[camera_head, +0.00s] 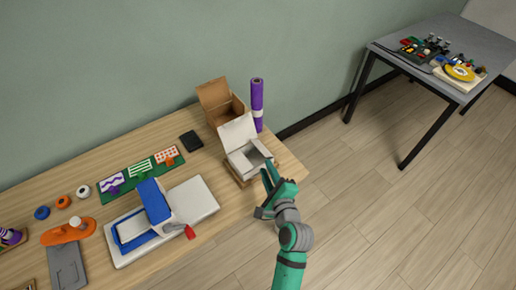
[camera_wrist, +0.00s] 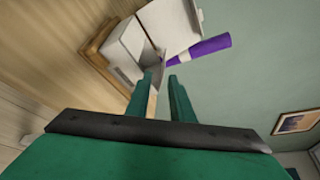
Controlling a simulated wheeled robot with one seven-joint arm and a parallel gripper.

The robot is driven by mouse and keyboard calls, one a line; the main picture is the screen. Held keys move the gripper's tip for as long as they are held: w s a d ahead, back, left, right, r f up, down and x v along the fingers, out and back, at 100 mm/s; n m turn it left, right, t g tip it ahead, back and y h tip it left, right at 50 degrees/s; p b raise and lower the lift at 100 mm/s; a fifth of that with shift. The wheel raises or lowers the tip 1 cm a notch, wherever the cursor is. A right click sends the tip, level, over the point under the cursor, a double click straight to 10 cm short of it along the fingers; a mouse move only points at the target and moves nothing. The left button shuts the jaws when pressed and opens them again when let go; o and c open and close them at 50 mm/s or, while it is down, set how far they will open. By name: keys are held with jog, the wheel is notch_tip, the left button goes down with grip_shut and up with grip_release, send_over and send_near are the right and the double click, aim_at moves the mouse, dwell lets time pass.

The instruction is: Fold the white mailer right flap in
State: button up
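The white mailer (camera_head: 240,134) stands open near the right end of the workbench, its lid raised at the back. Its right flap (camera_head: 265,149) appears to stick up on the side towards my gripper; I cannot tell its exact angle. My gripper (camera_head: 271,174) is just right of and in front of the mailer, off the bench edge. In the wrist view the white mailer (camera_wrist: 128,45) lies beyond the fingertips of my gripper (camera_wrist: 161,77). I cannot tell whether a fingertip touches the flap.
The mailer sits on a wooden base (camera_head: 235,176). An open brown box (camera_head: 212,96) and a purple roll (camera_head: 257,98) stand behind it. A black wallet-like object (camera_head: 191,141) and a blue-and-white press (camera_head: 160,215) are to the left. Open floor lies right of the bench.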

aim_at(258, 148)
jog(key=x, duration=0.7)
jog(key=r+x, duration=0.1)
jog(key=x, duration=0.3)
jog(key=shift+w+a, duration=0.25)
jog(key=shift+w, duration=0.1)
grip_shut()
